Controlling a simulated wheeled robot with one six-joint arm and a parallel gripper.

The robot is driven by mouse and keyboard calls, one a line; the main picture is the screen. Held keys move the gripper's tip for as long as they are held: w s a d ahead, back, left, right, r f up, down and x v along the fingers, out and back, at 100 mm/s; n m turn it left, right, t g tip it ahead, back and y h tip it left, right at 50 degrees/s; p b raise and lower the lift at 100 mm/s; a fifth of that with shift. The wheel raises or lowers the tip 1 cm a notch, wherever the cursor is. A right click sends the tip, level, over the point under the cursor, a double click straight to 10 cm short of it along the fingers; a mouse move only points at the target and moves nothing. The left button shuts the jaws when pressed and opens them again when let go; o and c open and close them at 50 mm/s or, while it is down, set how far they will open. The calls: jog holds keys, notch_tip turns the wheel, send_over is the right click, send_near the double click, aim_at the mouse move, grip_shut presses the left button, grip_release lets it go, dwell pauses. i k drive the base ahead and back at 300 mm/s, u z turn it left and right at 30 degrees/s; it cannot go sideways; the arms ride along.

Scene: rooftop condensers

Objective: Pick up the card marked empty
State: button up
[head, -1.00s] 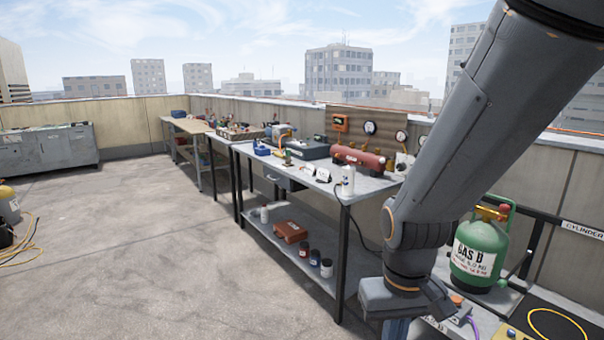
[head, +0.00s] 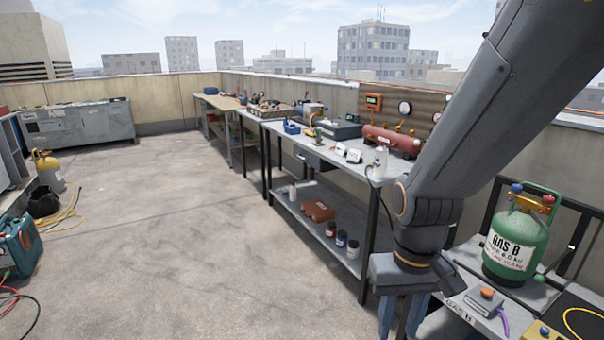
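Two small white cards stand on the grey metal bench (head: 330,165), the left card (head: 340,149) and the right card (head: 354,156). Dark marks show on them, but the writing is too small to read, so I cannot tell which one is marked empty. My gripper (head: 402,322) points down at the bottom of the view, in front of the bench and well away from the cards. Its two blue fingers are apart with nothing visible between them. Their tips are near or past the bottom edge of the picture.
A red tank (head: 392,140) and a clear bottle (head: 380,158) are near the cards. A toolbox (head: 318,210) and several jars sit on the lower shelf. A green gas cylinder (head: 517,240) stands at right. The floor (head: 190,230) left of the bench is mostly clear.

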aim_at(341, 149)
jog(key=u, duration=0.55)
jog(key=i, duration=1.55)
jog(key=u, duration=0.3)
jog(key=i, duration=1.6)
jog(key=z, duration=1.2)
jog(key=i, duration=1)
jog(key=z, duration=0.65)
